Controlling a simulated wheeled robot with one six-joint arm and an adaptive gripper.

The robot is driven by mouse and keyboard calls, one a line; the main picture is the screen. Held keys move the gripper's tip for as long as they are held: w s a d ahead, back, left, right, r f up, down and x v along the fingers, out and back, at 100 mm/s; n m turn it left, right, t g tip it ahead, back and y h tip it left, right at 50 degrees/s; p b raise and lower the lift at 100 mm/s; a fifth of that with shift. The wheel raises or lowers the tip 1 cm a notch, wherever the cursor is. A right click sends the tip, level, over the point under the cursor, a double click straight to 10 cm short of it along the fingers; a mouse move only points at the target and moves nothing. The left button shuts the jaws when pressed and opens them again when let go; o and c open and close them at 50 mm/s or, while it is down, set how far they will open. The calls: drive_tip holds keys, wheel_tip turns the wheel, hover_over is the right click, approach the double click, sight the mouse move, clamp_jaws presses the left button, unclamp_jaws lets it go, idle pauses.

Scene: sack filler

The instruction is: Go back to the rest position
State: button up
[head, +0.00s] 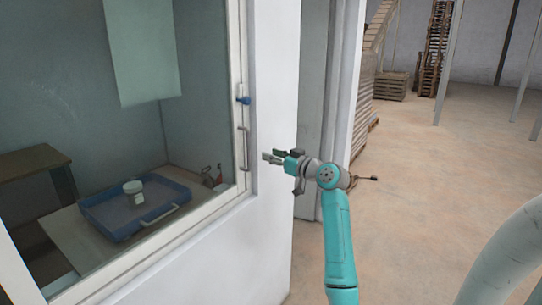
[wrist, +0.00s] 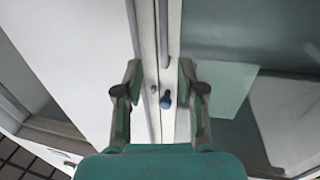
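My gripper (head: 268,157) is in the middle of the head view, in front of the white wall right of a glazed cabinet. Its fingers point left, towards the cabinet's frame. In the wrist view my gripper (wrist: 159,68) is open, its two fingers wide apart. The white frame with a grey vertical handle (wrist: 163,35) and a blue knob (wrist: 167,97) shows between them, beyond the fingers. Nothing is held. In the head view the handle (head: 245,148) and the blue knob (head: 244,100) are left of the fingertips, with a gap visible.
Behind the glass, a blue tray (head: 112,232) holds a white tub (head: 134,192). A brown table (head: 35,160) stands at the left. A doorway edge (head: 340,110) is right of the white wall. The floor (head: 430,190) at the right is clear, with stacked pallets (head: 390,86) far back.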

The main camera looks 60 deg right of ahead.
idle(0.4)
drive_tip(key=w+a+f+m+g+h, duration=0.1)
drive_tip(key=a+f, duration=0.6)
drive_tip(key=f, duration=0.3)
drive_tip(key=a+f+m, duration=0.1)
drive_tip(key=a+f, duration=0.5)
drive_tip(key=f, duration=0.3)
drive_tip(key=s+a+f+m+g, duration=0.1)
drive_tip(key=s+a+f, duration=0.3)
drive_tip(key=a+f, duration=0.35)
drive_tip(key=s+a+f, duration=0.4)
drive_tip(key=a+f, duration=0.3)
drive_tip(key=a, duration=0.2)
drive_tip(key=s+a+f+n+g+y, duration=0.1)
drive_tip(key=s+a+f, duration=0.1)
drive_tip(key=s+a, duration=0.55)
drive_tip(key=s+a+f, duration=0.3)
drive_tip(key=s+a, duration=0.4)
drive_tip(key=s, duration=0.2)
drive_tip(key=s+a+r+n+y, duration=0.1)
drive_tip(key=s+a+r, duration=0.3)
drive_tip(key=s, duration=0.5)
drive_tip(key=s+a+r+n+y, duration=0.2)
drive_tip(key=s+a+r+n, duration=0.1)
drive_tip(key=s, duration=0.6)
drive_tip(key=shift+s+a+r, duration=0.15)
drive_tip(key=shift+a+r, duration=0.45)
drive_tip(key=shift+r, duration=0.15)
